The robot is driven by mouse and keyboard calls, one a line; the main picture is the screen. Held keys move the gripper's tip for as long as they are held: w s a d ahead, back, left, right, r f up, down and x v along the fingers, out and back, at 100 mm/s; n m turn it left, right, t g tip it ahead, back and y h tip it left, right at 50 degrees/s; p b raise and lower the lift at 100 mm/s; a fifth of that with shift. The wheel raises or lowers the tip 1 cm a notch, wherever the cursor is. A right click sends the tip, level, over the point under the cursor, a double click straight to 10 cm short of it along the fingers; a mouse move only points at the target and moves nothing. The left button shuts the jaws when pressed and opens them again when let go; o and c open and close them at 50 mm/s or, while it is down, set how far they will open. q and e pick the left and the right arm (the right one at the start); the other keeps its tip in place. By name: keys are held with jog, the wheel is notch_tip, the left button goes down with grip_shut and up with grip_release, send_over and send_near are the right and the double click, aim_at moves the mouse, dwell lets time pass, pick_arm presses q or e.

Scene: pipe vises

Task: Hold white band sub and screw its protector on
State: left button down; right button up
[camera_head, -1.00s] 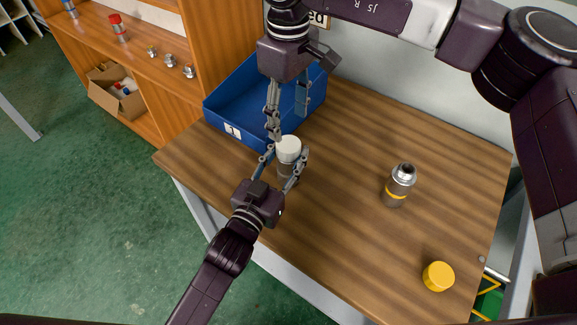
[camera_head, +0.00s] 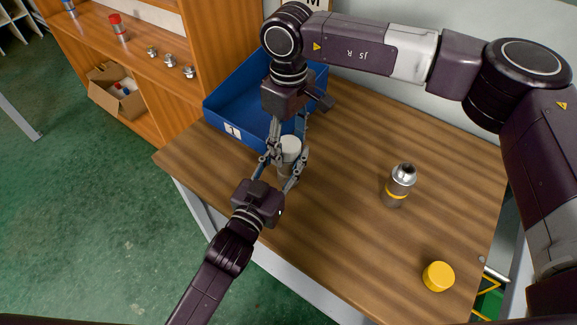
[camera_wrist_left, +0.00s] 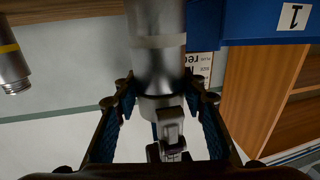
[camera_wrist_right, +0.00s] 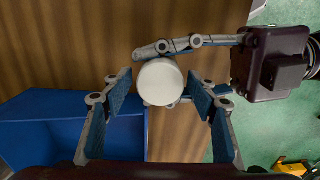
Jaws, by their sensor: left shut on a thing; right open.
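The white band sub (camera_wrist_left: 157,65) is a grey metal cylinder with a pale band, upright on the table. My left gripper (camera_head: 283,172) is shut on it from the front; it also shows in the left wrist view (camera_wrist_left: 165,110). The white protector (camera_wrist_right: 160,82) sits on top of the sub; whether it is threaded on cannot be told. My right gripper (camera_wrist_right: 160,92) is open above, its two fingers on either side of the white protector with gaps to both. In the head view the right fingers partly cover the protector (camera_head: 290,146).
A blue bin (camera_head: 222,115) labelled 1 stands close behind and left of the sub. A yellow band sub (camera_head: 398,187) stands to the right, with a yellow protector (camera_head: 438,276) near the table's right edge. The table (camera_head: 345,190) between is clear.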

jog(key=shift+c, duration=0.6)
jog(key=c, duration=1)
jog(key=o, duration=1.2)
jog(key=shift+r, duration=2.25)
jog(key=shift+o, duration=0.4)
jog(key=o, duration=0.5)
jog(key=shift+c, duration=0.2)
